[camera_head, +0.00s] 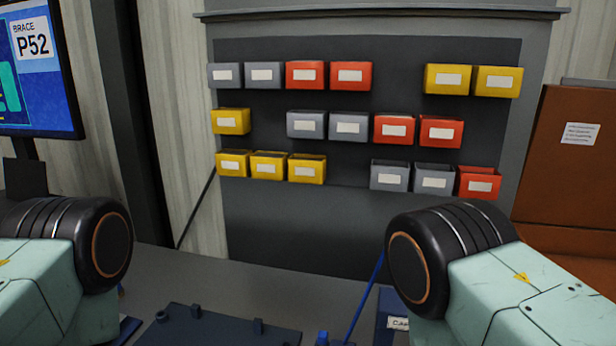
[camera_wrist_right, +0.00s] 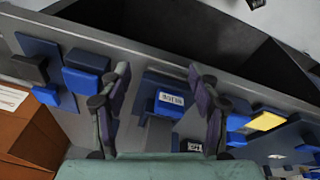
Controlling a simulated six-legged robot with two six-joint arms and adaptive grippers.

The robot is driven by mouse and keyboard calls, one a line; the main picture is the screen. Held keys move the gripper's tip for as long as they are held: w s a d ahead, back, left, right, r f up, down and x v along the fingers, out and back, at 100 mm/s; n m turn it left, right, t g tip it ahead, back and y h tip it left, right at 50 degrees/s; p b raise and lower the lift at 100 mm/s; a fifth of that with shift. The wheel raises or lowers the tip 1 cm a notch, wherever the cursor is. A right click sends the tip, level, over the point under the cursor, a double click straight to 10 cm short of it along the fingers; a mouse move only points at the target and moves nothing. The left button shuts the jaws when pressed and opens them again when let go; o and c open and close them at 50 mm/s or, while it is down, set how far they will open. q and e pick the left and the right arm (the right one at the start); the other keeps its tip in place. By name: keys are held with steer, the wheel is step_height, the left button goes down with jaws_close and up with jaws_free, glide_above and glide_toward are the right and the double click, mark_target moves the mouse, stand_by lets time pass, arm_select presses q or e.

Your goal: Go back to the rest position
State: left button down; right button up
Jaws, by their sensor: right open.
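My right gripper (camera_wrist_right: 158,70) shows in the right wrist view with its two fingers spread apart and nothing between the tips. Beyond the gap between the fingers, a blue block with a white label (camera_wrist_right: 170,103) sits on a dark blue base on the grey surface. In the head view both of my arms show only as pale green links with black round joints, at the lower left and lower right. Neither gripper shows in the head view, and my left gripper is in no frame.
Grey, red and yellow bins (camera_head: 305,75) hang in rows on a dark wall panel (camera_head: 400,52). A monitor (camera_head: 35,90) reading "BRACE P52" stands at left, a brown cabinet (camera_head: 565,170) at right. The right wrist view shows more blue blocks (camera_wrist_right: 85,75) and a yellow piece (camera_wrist_right: 266,121).

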steer(key=s+d+f+g+b, duration=0.1)
steer(key=s+f+b, duration=0.2)
steer(key=f+b, duration=0.6)
steer(key=s+d+f+m+g+b, duration=0.1)
steer(key=s+f+b, duration=0.2)
steer(key=f+b, duration=0.6)
steer(key=shift+s+f+y+b, duration=0.25)
steer(key=shift+s+y+b, duration=0.05)
steer(key=shift+s+y, duration=0.1)
steer(key=shift+d, duration=0.1)
stand_by(1.6)
